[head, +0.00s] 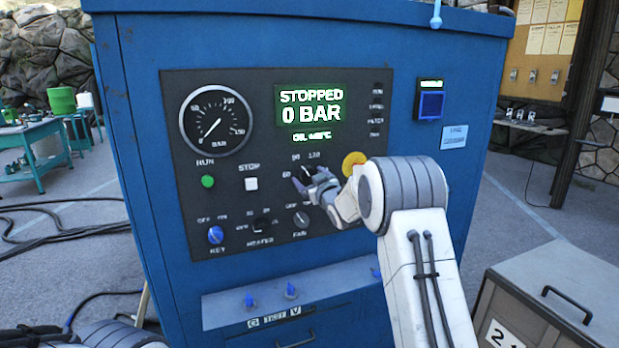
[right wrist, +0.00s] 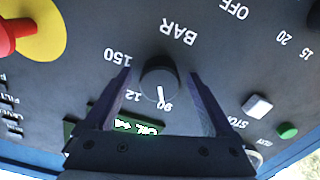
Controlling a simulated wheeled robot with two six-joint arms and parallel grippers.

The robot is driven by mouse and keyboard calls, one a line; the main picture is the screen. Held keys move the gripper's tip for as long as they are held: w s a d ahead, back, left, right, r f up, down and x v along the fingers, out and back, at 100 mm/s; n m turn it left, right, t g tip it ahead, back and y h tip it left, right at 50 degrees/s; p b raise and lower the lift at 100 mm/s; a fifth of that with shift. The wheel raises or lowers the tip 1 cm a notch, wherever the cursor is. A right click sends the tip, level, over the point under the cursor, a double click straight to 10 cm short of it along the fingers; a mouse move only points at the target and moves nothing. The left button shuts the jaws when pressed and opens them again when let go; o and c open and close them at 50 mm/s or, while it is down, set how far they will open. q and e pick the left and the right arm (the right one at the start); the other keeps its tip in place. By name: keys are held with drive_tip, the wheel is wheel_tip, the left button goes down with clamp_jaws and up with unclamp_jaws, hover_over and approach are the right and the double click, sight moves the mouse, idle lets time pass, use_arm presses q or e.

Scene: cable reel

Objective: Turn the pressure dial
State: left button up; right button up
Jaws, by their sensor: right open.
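The pressure dial (right wrist: 158,78) is a dark round knob on the black control panel, and its white pointer line is at the 90 mark in the right wrist view. In the head view the dial is largely hidden behind my right gripper (head: 308,183), between the 60, 90 and 120 marks. In the right wrist view my right gripper (right wrist: 161,84) is open, with one finger on each side of the dial. I see gaps between the fingers and the knob. The display (head: 310,106) reads STOPPED, 0 BAR. My left gripper is not in view.
A red emergency knob on a yellow disc (right wrist: 35,28) is close to the dial. The green run button (head: 208,181), white stop button (head: 251,184) and blue key switch (head: 216,235) are to its left. A grey cabinet (head: 545,300) stands at the lower right.

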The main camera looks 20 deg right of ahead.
drive_tip(key=c, duration=1.4)
drive_tip(key=shift+m, duration=0.3)
drive_tip(key=m, duration=0.7)
drive_tip(key=shift+a+m+p, duration=0.1)
drive_tip(key=shift+m+p, duration=0.2)
drive_tip(key=shift+m, duration=0.1)
drive_tip(key=shift+m+p, duration=0.3)
drive_tip(key=shift+m, duration=1.3)
drive_tip(key=o, duration=1.4)
